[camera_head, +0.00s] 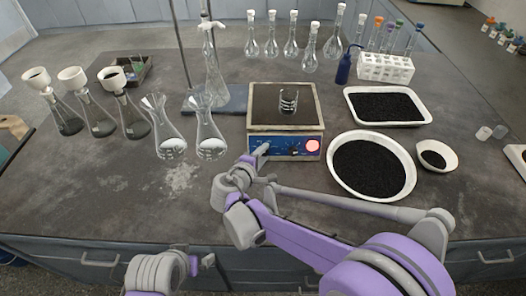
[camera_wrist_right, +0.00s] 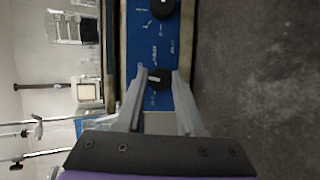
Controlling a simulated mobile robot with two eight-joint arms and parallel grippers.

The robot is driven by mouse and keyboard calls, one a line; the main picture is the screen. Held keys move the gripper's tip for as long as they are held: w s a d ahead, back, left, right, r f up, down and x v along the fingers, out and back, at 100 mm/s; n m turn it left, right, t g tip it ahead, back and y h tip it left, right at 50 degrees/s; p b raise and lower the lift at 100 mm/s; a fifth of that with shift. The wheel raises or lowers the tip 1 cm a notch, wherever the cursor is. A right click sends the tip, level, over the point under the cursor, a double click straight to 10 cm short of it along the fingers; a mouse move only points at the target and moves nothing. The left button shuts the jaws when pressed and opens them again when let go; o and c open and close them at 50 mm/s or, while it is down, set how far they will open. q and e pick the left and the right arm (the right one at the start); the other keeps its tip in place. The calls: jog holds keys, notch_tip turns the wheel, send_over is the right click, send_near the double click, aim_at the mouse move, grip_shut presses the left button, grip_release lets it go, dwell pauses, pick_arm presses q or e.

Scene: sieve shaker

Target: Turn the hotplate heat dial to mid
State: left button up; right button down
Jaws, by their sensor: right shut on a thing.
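The hotplate (camera_head: 285,108) stands in the middle of the bench, with a blue front panel carrying black dials and a lit red round light (camera_head: 312,145) at its right end. My right gripper (camera_head: 262,155) is at the left part of that panel. In the right wrist view its two fingers stand on either side of a black dial (camera_wrist_right: 158,78) with a pale pointer mark, shut on it. A second black dial (camera_wrist_right: 160,8) shows at that view's top edge. The panel's lettering is too small to read. My left gripper (camera_head: 208,261) shows only partly at the bottom.
A small glass beaker (camera_head: 288,103) stands on the hotplate top. Two flasks (camera_head: 208,135) stand to its left; a round white dish of black grains (camera_head: 372,165) stands close on the right. The bench front left of my right arm is clear.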

jog(key=shift+m+g+p, duration=0.4)
jog(key=shift+m+p, duration=0.05)
jog(key=shift+m, duration=0.65)
jog(key=c, duration=0.5)
grip_release()
jog(key=shift+y, duration=0.3)
jog(key=v, duration=1.1)
jog(key=shift+p, duration=0.35)
